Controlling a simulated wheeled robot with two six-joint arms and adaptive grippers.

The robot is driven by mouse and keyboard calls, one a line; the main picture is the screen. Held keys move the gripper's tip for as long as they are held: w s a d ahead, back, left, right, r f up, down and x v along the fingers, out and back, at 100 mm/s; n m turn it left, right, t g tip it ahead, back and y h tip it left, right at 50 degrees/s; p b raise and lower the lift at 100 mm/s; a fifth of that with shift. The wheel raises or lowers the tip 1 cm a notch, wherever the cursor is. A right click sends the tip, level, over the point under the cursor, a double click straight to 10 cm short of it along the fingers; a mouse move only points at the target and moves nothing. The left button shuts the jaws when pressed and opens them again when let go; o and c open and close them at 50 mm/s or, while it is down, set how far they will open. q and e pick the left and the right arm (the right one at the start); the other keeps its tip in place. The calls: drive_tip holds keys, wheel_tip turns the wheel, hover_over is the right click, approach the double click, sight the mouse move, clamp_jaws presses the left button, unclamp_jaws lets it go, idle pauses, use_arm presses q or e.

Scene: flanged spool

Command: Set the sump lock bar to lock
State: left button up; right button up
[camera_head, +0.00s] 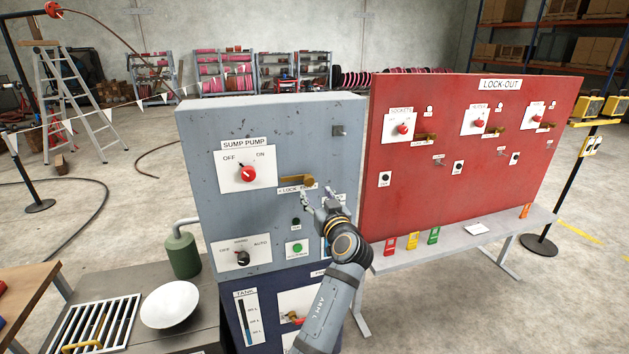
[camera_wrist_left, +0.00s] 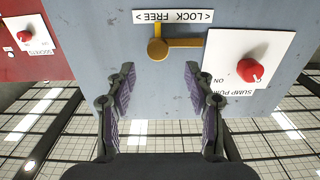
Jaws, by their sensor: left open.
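The sump lock bar (camera_head: 295,181) is a brass-yellow bar on the grey sump pump panel (camera_head: 300,125). It lies about level, above a white label (camera_head: 297,190) reading LOCK on the left and FREE on the right. The upside-down left wrist view shows the bar (camera_wrist_left: 182,42), its round end (camera_wrist_left: 157,48) and a short stub towards the label. The red SUMP PUMP knob (camera_head: 248,174) is left of the bar. My left gripper (camera_head: 318,198) is open and empty, just below the bar and label in the head view. In the wrist view its fingers (camera_wrist_left: 160,72) point at the panel, apart from the bar.
Below are a black AUTO selector (camera_head: 242,257) and a green button (camera_head: 296,248). A red LOCK-OUT board (camera_head: 455,190) stands close on the right, with coloured tags on its shelf (camera_head: 460,240). A white bowl (camera_head: 169,305) and green canister (camera_head: 183,256) sit at lower left.

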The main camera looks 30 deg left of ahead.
sight(310, 183)
use_arm(q)
drive_tip(key=p+x, duration=0.3)
drive_tip(key=x, duration=0.5)
drive_tip(key=shift+w, duration=0.25)
drive_tip(key=shift+w+a+p, duration=0.2)
drive_tip(key=shift+a+p, duration=0.15)
drive_tip(key=shift+f, duration=0.1)
drive_tip(key=shift+d, duration=0.1)
drive_tip(key=shift+c, duration=0.5)
clamp_jaws()
